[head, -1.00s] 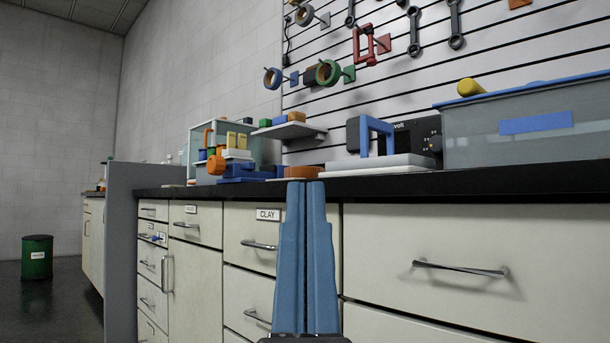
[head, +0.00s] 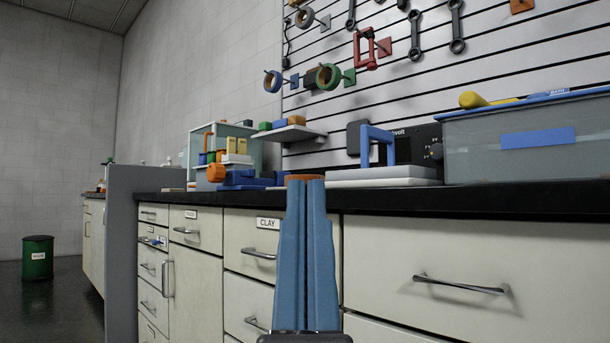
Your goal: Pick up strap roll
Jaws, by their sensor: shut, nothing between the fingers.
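My gripper (head: 305,182) points forward at the middle of the view, with its two long blue fingers pressed together and empty. Just behind the fingertips, a low orange-brown round thing (head: 303,177) lies on the black counter (head: 460,195). It may be the strap roll, but its lower part is hidden by the fingertips. I cannot tell whether the fingers touch it. Ring-shaped rolls also hang on wall pegs, one green and brown (head: 328,67) and one blue and orange (head: 273,82).
A clear blue-rimmed bin (head: 475,150) stands at the right. A blue frame on a white base (head: 385,172) is right of the fingertips. Blocks and a blue clamp-like thing (head: 245,178) stand left. Drawers with handles (head: 460,284) lie below the counter.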

